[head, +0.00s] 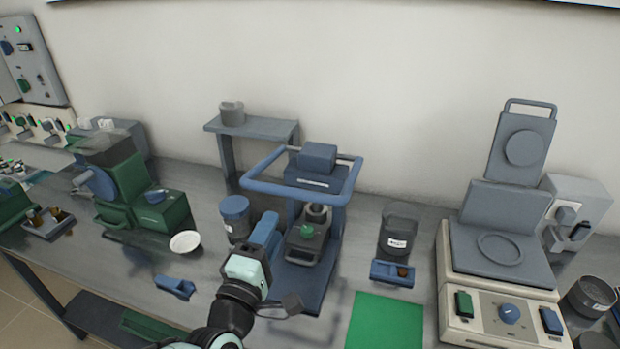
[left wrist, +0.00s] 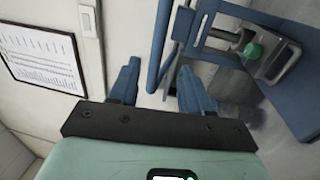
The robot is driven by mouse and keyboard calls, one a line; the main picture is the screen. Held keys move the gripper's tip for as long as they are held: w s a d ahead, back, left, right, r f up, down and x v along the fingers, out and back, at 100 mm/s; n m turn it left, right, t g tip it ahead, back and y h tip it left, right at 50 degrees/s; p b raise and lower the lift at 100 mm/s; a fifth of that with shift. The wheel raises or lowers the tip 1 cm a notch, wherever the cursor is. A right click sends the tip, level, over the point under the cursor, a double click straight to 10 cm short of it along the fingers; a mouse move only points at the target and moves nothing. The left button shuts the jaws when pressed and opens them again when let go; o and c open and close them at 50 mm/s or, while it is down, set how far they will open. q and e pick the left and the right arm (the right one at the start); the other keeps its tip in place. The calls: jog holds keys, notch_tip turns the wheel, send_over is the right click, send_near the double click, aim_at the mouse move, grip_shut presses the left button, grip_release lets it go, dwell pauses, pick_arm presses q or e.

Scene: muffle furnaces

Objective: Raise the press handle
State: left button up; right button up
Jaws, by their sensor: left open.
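The press (head: 318,160) stands mid-table in the head view, with a blue U-shaped handle (head: 300,193) around its head, its front bar at about head height. My left gripper (head: 267,222) is open just below the left part of that bar. In the left wrist view the blue handle bar (left wrist: 159,45) runs between the two spread fingers (left wrist: 160,88) in the picture. I cannot tell whether it lies between them in depth; no grip shows. The press body with a green knob (left wrist: 253,51) is at the right there. My right gripper is not in view.
A grey shelf stand (head: 262,127) is behind the press at the left. A blue-lidded jar (head: 235,215) and a white bowl (head: 185,242) are left of my gripper. A grey container (head: 398,228) and a green mat (head: 385,322) are to the right.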

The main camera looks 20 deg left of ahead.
aim_at(290, 188)
pick_arm(q)
jog(key=w, duration=0.4)
jog(key=w+r+p, duration=0.1)
jog(key=w, duration=0.3)
jog(key=w+a+r+p, duration=0.1)
jog(key=w, duration=0.3)
jog(key=shift+w+r, duration=0.1)
jog(key=shift+w, duration=0.25)
grip_shut()
